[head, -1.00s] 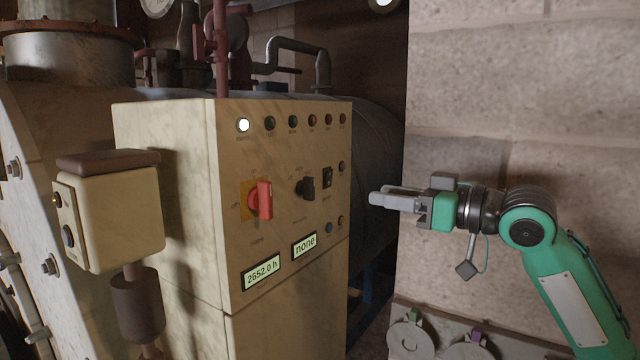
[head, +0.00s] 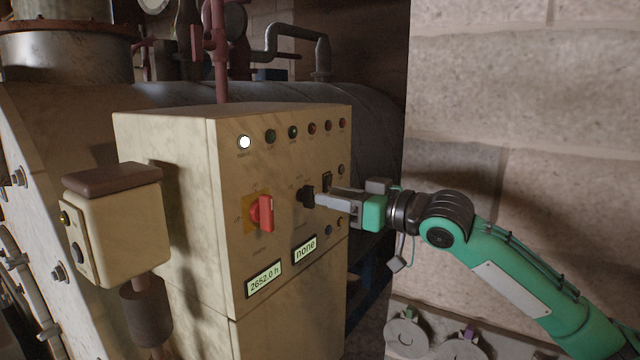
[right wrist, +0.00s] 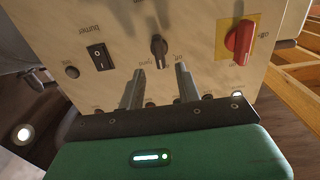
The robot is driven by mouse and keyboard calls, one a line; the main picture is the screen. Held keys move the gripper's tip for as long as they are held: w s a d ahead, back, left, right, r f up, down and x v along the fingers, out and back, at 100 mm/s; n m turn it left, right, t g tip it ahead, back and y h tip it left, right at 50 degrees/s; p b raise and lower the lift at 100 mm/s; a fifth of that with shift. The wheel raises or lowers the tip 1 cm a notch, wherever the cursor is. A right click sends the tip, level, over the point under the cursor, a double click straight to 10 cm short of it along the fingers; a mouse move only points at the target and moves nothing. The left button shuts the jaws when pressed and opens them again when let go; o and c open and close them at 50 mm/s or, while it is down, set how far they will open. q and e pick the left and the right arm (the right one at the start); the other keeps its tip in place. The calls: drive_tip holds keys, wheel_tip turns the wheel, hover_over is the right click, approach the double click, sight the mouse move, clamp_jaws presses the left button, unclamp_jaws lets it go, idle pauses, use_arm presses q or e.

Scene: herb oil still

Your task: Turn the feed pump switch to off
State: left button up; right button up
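The black rotary knob (head: 306,196), which I take to be the feed pump switch, is on the front of the cream control cabinet (head: 170,215). Its small labels are hard to read. In the right wrist view the knob (right wrist: 158,46) has its grip roughly upright in the picture. My right gripper (head: 322,198) is in front of the knob. In the right wrist view its two fingers (right wrist: 160,72) are apart with nothing between them, and the knob lies just beyond the fingertips, lined up with the gap. No contact is clear. My left gripper is not in view.
A red rotary switch on a yellow plate (head: 264,213) and a black rocker switch (right wrist: 100,57) flank the knob. Lamps line the panel top; two displays (head: 264,279) sit below.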

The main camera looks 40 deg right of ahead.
sight(314, 192)
drive_tip(key=shift+p+x, duration=0.8)
drive_tip(key=shift+x, duration=0.4)
drive_tip(key=shift+w+a, duration=0.3)
drive_tip(key=shift+w, duration=0.3)
clamp_jaws()
